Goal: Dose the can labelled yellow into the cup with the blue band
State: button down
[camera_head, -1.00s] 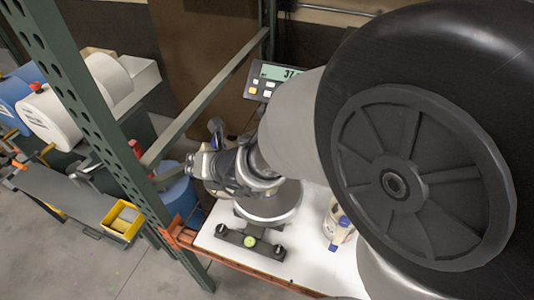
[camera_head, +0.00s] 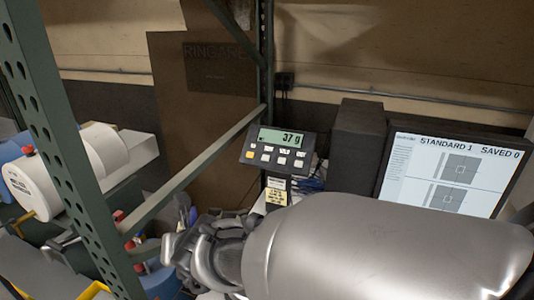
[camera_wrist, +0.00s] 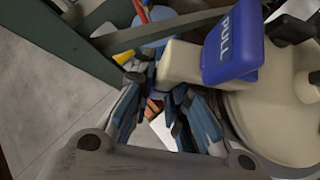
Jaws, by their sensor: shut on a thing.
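My gripper (camera_wrist: 158,105) is in the lower middle of the wrist view, its dark fingers close together. They meet at a cream block that juts from a large cream can (camera_wrist: 285,125). A blue flap (camera_wrist: 232,48) marked "PULL" sits on this block. The fingers hide the contact point, and no colour label on the can is readable. In the head view my gripper (camera_head: 175,252) shows at the lower middle, and what it holds is hidden there. I cannot make out the cup with the blue band.
A screen (camera_head: 452,160) reads "STANDARD 1 SAVED 0". A green rack post (camera_head: 65,150) and rail (camera_head: 190,170) stand left of my gripper. White can (camera_head: 40,188) with a red cap lies beyond the post.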

jog(key=shift+s+a+f+n+h+b, duration=0.2)
jog(key=shift+f+b, duration=0.4)
jog(key=shift+b, duration=0.65)
jog(key=shift+w+a+f+n+h+b, duration=0.1)
jog(key=shift+a+f+b, duration=0.35)
jog(key=shift+b, duration=0.8)
jog(key=b, duration=0.1)
jog(key=f+b, duration=0.2)
jog(key=shift+s+a+t+h, duration=0.15)
jog(key=shift+a+t+h, duration=0.15)
jog(key=shift+h, duration=0.1)
jog(key=r+p, duration=0.1)
jog(key=p, duration=0.1)
jog(key=r+n+h+p, duration=0.1)
jog(key=r+p, duration=0.1)
jog(key=p, duration=0.1)
jog(key=shift+s+a+h+p, duration=0.15)
jog(key=shift+a+h+p, duration=0.15)
jog(key=shift+a+p, duration=0.05)
